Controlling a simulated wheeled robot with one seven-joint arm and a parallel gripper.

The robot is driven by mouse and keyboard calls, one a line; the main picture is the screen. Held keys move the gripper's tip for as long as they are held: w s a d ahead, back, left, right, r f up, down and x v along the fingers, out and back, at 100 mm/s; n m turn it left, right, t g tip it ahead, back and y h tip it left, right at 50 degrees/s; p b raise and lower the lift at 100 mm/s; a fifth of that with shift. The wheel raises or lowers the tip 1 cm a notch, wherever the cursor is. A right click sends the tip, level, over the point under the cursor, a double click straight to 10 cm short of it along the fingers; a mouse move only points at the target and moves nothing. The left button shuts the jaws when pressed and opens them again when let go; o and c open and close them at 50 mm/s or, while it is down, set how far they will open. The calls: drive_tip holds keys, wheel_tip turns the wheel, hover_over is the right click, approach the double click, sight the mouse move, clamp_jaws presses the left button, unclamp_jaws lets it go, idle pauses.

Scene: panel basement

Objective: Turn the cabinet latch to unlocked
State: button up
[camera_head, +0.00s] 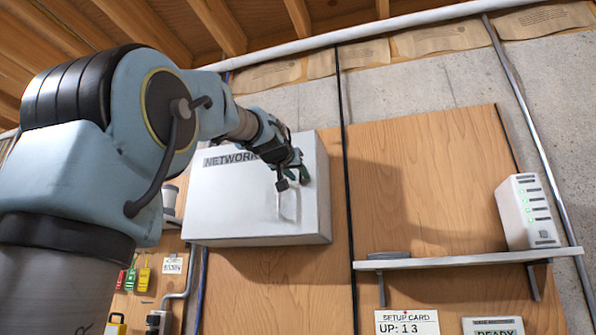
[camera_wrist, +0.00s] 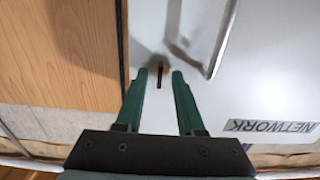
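The white cabinet (camera_head: 225,215) hangs on the wood panel, with a NETWORK label (camera_head: 229,158) near its top. My gripper (camera_head: 298,175) is at the upper right part of its front. In the wrist view, the latch (camera_wrist: 159,76) is a small, thin dark bar standing out from the cabinet front (camera_wrist: 275,80). My gripper's two green fingers (camera_wrist: 160,80) are open, one on each side of the latch with gaps between. Whether the fingertips reach around it in depth is unclear. In the head view my gripper hides the latch.
A metal handle (camera_wrist: 224,38) stands out from the cabinet door, close to the right finger in the wrist view. A shelf (camera_head: 470,259) with a white device (camera_head: 527,211) is to the right. Key tags (camera_head: 143,277) hang at lower left.

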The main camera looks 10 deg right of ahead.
drive_tip(key=shift+c, duration=0.4)
clamp_jaws()
